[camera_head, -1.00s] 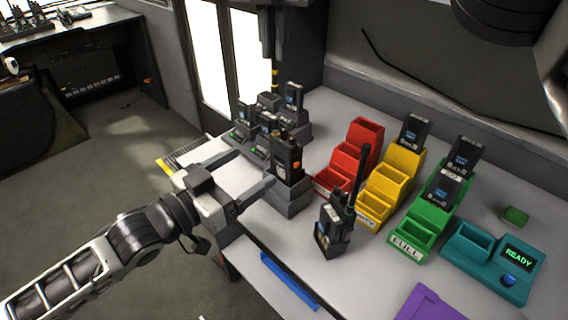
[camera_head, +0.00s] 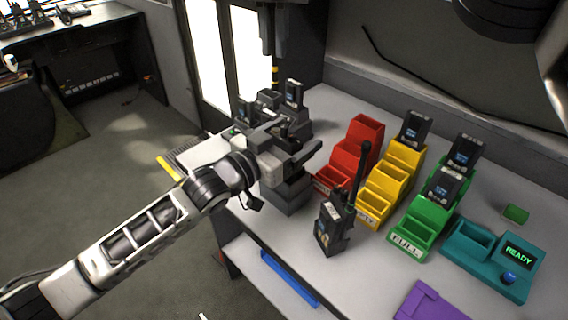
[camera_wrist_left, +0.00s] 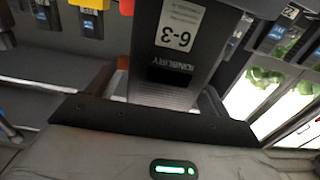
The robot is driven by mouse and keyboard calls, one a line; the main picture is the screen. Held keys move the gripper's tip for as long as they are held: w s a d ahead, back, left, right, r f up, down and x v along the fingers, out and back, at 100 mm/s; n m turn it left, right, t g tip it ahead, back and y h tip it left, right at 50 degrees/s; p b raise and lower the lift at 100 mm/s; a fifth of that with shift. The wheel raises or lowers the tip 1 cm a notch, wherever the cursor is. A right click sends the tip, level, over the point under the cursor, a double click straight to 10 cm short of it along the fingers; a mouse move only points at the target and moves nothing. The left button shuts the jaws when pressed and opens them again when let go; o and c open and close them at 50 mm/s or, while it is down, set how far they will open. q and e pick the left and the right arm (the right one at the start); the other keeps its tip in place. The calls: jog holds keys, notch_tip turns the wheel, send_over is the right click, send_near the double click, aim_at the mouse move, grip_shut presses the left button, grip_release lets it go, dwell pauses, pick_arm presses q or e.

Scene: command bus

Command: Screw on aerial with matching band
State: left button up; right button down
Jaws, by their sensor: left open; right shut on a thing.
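My left gripper (camera_head: 298,136) is open around the radio standing in the grey block (camera_head: 287,196). The radio is mostly hidden by the gripper in the head view. In the left wrist view the dark radio (camera_wrist_left: 172,85), with a "6-3" label, stands between the open fingers; I cannot tell whether they touch it. My right gripper (camera_head: 273,52) hangs above at the top and is shut on a thin dark aerial (camera_head: 275,82) with a yellow-orange band. The aerial points down, above and behind the radio, apart from it.
Another radio with an aerial (camera_head: 335,225) stands at the front. Red (camera_head: 345,155), yellow (camera_head: 388,180) and green (camera_head: 415,215) bins stand to the right, beside a teal "READY" unit (camera_head: 490,262). Several devices in chargers (camera_head: 295,105) stand behind my left gripper.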

aim_at(274, 81)
pick_arm(q)
jog(key=c, duration=1.4)
jog(key=shift+c, duration=0.4)
pick_arm(e)
jog(key=shift+f, duration=2.45)
jog(key=shift+f, duration=0.9)
jog(key=shift+f, duration=0.6)
